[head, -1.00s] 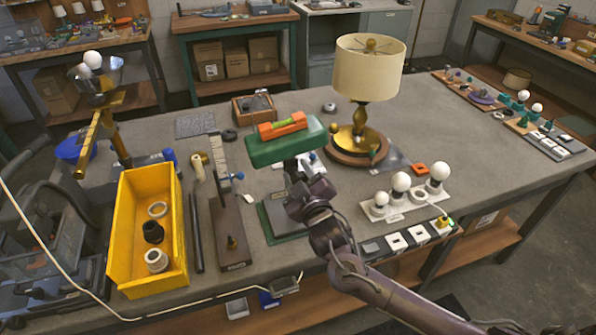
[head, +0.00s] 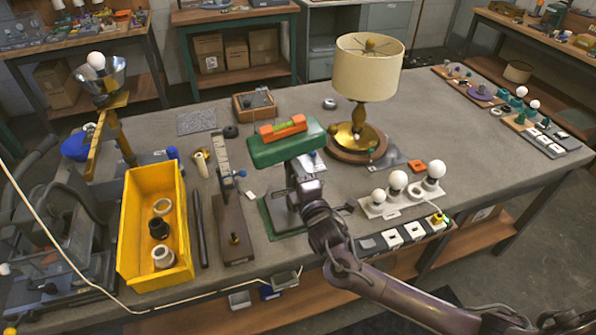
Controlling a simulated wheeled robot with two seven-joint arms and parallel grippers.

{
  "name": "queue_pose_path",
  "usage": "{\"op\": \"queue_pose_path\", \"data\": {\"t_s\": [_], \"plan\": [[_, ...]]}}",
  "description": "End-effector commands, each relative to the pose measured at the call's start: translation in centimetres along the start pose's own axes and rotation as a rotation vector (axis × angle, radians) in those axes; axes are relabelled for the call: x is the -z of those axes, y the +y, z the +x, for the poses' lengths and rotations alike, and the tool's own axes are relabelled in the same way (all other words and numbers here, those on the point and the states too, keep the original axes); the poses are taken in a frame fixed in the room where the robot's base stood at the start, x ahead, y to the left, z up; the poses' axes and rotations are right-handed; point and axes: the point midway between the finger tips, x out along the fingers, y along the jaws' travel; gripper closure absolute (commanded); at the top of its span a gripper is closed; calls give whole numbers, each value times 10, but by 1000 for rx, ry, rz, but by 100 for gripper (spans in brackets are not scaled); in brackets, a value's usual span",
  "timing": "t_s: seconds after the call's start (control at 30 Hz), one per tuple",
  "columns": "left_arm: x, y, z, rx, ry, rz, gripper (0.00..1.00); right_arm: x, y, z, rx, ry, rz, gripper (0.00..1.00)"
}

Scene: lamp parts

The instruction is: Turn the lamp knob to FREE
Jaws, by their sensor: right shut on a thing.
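The lamp (head: 368,68) stands upright at the back right, with a cream shade and a round brass and wood base (head: 357,146). A green block (head: 286,148) with an orange level (head: 283,128) on top sits on a stand with a green base plate (head: 276,222). My right gripper (head: 307,172) is at this stand, just below and right of the green block. It is shut on a small part that its own fingers and wrist hide. I cannot make out a knob or a FREE mark. My left gripper is not in view.
A yellow bin (head: 136,235) with rings stands at the front left. A metal bowl with a bulb (head: 96,60) sits on a brass bracket behind it. A white rack with bulbs (head: 397,182) lies right of my wrist.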

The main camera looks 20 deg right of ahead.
Motion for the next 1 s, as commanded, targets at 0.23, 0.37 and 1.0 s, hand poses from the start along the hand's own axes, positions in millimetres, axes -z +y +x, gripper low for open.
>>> {"op": "queue_pose_path", "data": {"t_s": [0.23, 0.37, 1.0], "plan": [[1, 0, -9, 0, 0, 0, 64, 0, 1, 0, 0, 1, -163, 84], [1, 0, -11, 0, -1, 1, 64, 0, 0, 0, 1, 1, -219, 84], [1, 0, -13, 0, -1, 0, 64, 1, -2, 0, 2, 2, -282, 84]]}}
